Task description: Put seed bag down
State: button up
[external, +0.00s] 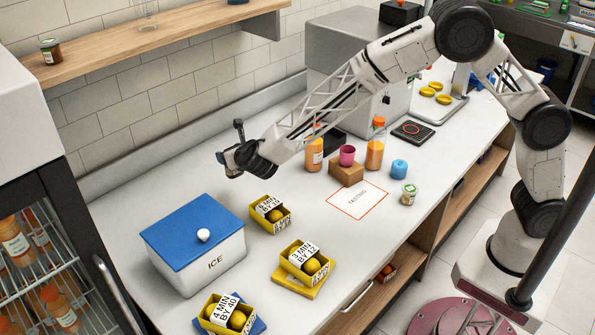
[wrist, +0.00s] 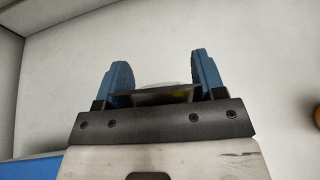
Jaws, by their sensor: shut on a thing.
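My gripper (external: 228,160) is above the white counter, behind and to the right of the ice box, at the end of my stretched arm. In the wrist view my gripper (wrist: 163,75) has its two blue fingers apart, with a thin, pale, rounded edge of the seed bag (wrist: 165,86) showing between them. Most of the bag is hidden behind the dark gripper body, and its shape cannot be made out.
An ice box with a blue lid (external: 195,232) stands at the left. Yellow boxes of fruit (external: 270,213) stand in front. Bare counter lies under my gripper.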

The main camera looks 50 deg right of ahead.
notch_tip(320, 180, up, 5)
jog(key=shift+s+r, duration=0.1)
jog(key=s+d+m+h, duration=0.2)
jog(key=s+d, duration=1.1)
jog(key=s, duration=0.3)
jog(key=s+d+m+h, duration=0.1)
jog(key=s+d, duration=1.1)
jog(key=s, duration=0.4)
notch_tip(320, 180, down, 10)
jog(key=shift+s+d+g, duration=0.15)
jog(key=shift+d+g, duration=0.05)
jog(key=shift+g, duration=0.2)
jog(key=w+a, duration=0.3)
jog(key=w, duration=0.4)
jog(key=w+a+f, duration=0.1)
jog(key=w+a, duration=0.3)
jog(key=w, duration=0.3)
jog(key=shift+w+f, duration=0.2)
jog(key=shift+f, duration=0.05)
jog(key=shift+f, duration=0.1)
jog(key=shift+f, duration=1.7)
